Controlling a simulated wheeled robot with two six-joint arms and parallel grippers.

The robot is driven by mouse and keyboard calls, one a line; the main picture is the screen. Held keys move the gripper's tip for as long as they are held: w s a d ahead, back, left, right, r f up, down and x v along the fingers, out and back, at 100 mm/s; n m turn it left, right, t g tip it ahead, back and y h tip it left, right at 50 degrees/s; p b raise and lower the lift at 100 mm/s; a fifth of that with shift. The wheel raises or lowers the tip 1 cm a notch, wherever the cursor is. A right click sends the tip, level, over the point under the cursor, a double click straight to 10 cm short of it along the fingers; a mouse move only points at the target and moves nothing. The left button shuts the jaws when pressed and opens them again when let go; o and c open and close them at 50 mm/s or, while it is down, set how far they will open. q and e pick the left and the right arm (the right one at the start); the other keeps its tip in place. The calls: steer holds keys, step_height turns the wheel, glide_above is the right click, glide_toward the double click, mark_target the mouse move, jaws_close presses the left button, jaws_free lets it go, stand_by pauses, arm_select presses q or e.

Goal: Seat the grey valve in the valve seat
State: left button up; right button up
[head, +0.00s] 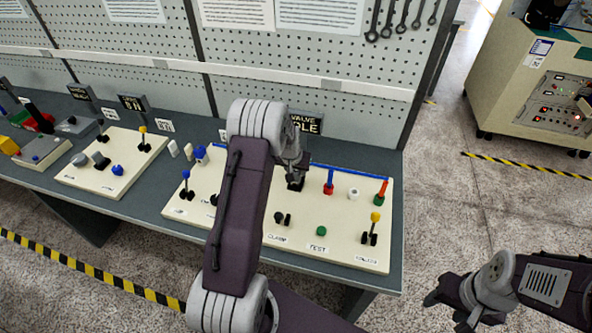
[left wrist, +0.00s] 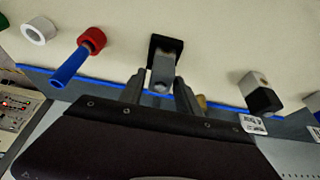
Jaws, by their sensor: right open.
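A grey valve (left wrist: 161,70) is between the fingers of my left gripper (left wrist: 160,90) in the left wrist view, at a black square seat (left wrist: 165,44) on the cream panel. The left gripper is shut on it. I cannot tell how deep the valve sits in the seat. In the head view my left gripper (head: 294,165) is over the back part of the panel (head: 345,240), with the black seat (head: 295,183) just below it. The fingers and arm hide most of the valve there. My right gripper (head: 455,307) is open and empty at the lower right, over the floor.
A blue-handled red valve (head: 328,182), a white ring (head: 353,193) and an orange-green valve (head: 380,193) stand right of the seat. A grey-and-black block (left wrist: 258,90) is on the other side. A pegboard (head: 310,65) rises behind.

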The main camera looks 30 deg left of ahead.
arm_select(q)
steer(key=shift+o, duration=0.3)
steer(key=shift+r, duration=0.1)
steer(key=shift+r, duration=0.3)
steer(key=v, duration=1.2)
steer(key=s+d+f+m+g, duration=0.1)
steer(key=s+d+f, duration=0.1)
steer(key=s+d, duration=0.5)
steer(key=s+d+f+m+g+h, duration=0.1)
steer(key=s+d+f+g, duration=0.1)
steer(key=s+d, duration=0.5)
steer(key=s+f, duration=0.1)
steer(key=s, duration=0.5)
steer(key=shift+s+m+b, duration=0.3)
steer(key=shift+s+b, duration=0.05)
steer(key=shift+s, duration=0.05)
steer(key=shift+s+d+r, duration=0.1)
steer(key=shift+s+d, duration=0.05)
